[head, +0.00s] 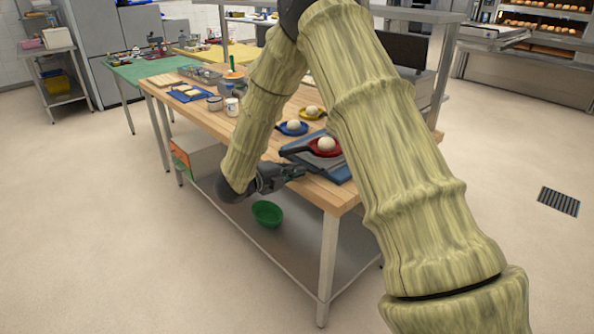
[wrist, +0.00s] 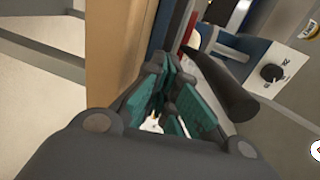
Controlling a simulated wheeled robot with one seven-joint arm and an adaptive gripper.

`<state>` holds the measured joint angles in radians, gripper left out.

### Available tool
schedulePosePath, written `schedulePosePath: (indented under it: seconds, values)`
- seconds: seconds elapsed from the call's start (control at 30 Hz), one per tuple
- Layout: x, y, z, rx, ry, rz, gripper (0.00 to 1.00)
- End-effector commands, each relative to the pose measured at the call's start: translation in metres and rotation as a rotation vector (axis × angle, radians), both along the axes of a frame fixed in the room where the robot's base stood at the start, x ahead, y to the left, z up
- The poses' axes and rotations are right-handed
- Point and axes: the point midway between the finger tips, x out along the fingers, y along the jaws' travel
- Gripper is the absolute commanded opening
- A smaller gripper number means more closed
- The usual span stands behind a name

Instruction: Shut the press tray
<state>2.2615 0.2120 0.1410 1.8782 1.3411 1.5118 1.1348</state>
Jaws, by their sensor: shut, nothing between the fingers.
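My gripper (head: 292,173) is low at the near edge of the wooden table in the head view. It is shut and empty; its teal finger pads (wrist: 172,85) show in the wrist view. Just beyond it in the head view lies a flat dark grey and blue unit (head: 340,174), which may be the press.
A red pan (head: 325,146) with a white ball sits above the unit. Blue (head: 291,128) and yellow (head: 312,113) pans stand behind. A green bowl (head: 267,213) is on the lower shelf. The floor left of the table is clear.

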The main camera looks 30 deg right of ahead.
Motion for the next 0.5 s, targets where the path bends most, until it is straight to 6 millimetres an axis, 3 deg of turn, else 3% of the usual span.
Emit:
schedulePosePath:
  seconds: [0.5]
  values:
    - [-0.014,0.088,0.018,0.0,-0.001,0.001,0.0]
